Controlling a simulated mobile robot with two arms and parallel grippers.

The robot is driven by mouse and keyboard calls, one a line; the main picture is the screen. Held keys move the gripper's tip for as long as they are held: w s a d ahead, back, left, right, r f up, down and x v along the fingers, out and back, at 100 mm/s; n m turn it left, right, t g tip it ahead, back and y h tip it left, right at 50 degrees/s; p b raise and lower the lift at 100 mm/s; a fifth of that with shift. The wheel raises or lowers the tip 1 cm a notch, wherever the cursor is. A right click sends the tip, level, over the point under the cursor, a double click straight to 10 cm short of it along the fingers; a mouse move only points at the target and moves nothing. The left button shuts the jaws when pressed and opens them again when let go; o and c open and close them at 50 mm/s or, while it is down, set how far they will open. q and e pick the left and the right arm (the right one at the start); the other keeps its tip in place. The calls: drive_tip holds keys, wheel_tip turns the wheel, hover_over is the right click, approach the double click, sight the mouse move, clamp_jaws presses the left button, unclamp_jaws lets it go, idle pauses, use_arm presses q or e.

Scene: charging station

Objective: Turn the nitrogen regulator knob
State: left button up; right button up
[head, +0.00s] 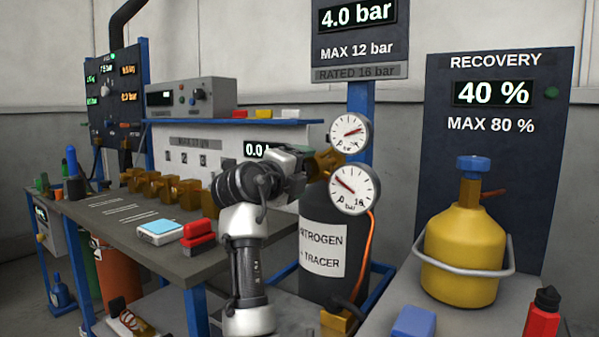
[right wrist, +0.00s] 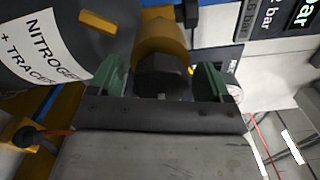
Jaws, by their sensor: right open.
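The black nitrogen cylinder (head: 330,275), labelled "NITROGEN + TRACER", stands right of the workbench. Its brass regulator (head: 327,160) shows partly behind my right gripper (head: 303,158), with two round gauges (head: 349,132) (head: 354,189) beside it. In the right wrist view, the dark regulator knob (right wrist: 161,76) sits in front of the brass body (right wrist: 160,38). The green fingers of my right gripper (right wrist: 160,80) stand open, one on each side of the knob. A gap shows at the right finger; contact at the left is unclear. My left gripper is out of view.
The workbench (head: 130,230) holds brass fittings (head: 160,187), a white-and-blue device (head: 160,231) and a red tool (head: 198,238). A sign (head: 360,40) above reads 4.0 bar, MAX 12 bar. A yellow recovery cylinder (head: 460,250) stands at right. An orange hose (head: 371,250) runs beside the nitrogen cylinder.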

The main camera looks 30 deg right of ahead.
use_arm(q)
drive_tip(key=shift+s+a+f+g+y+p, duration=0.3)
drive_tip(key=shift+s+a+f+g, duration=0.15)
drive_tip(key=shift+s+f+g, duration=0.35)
use_arm(e)
drive_tip(key=v, duration=1)
drive_tip(key=shift+s+a, duration=0.15)
drive_tip(key=shift+a, duration=0.2)
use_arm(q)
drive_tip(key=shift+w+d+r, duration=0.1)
use_arm(e)
drive_tip(key=shift+f, duration=0.1)
